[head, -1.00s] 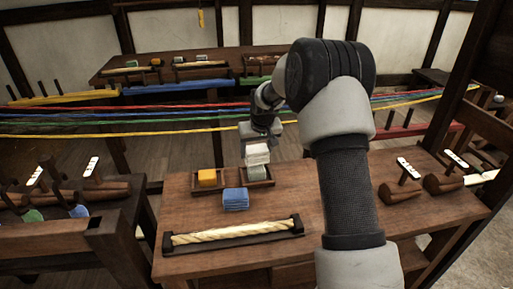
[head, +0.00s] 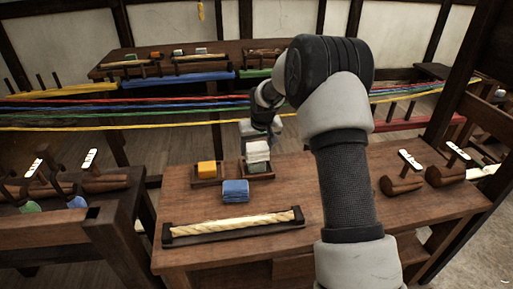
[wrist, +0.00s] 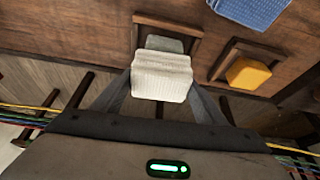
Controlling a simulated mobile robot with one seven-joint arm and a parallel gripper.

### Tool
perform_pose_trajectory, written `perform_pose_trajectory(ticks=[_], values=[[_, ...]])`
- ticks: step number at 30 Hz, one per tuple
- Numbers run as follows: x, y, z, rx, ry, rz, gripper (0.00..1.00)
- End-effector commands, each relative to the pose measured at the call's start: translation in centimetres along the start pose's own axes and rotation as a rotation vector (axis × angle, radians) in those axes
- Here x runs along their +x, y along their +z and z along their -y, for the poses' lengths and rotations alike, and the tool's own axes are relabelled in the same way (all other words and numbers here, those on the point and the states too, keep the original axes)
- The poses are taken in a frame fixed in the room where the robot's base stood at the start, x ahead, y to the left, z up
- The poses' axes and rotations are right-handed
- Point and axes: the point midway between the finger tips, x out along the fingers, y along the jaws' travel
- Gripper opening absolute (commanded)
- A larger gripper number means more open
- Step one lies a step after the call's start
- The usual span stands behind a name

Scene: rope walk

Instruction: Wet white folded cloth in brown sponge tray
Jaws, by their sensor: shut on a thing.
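The white folded cloth (head: 257,151) is held in my gripper (head: 260,140), above a small brown wooden tray (head: 262,178). In the wrist view the cloth (wrist: 162,78) sits between the two fingers of my gripper (wrist: 160,88), which are shut on its sides. A pale grey-green block (head: 257,167), apparently a sponge, lies in that tray under the cloth. The wrist view shows the block (wrist: 164,44) partly behind the cloth, inside the tray rim (wrist: 168,21). Whether the cloth touches the block, I cannot tell.
A second brown tray (head: 206,183) with a yellow block (head: 206,168) stands just left. A blue folded cloth (head: 235,191) lies in front of the trays. A rope in a dark holder (head: 232,228) lies near the table's front. Coloured strands (head: 150,112) stretch behind the table.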

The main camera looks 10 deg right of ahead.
Motion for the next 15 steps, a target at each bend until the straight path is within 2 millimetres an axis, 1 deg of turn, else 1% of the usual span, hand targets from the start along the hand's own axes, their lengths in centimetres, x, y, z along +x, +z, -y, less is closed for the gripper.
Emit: perform_pose_trajectory(ticks=[15], values=[[0.55,0.22,0.01,0.0,0.0,0.0,0.48]])
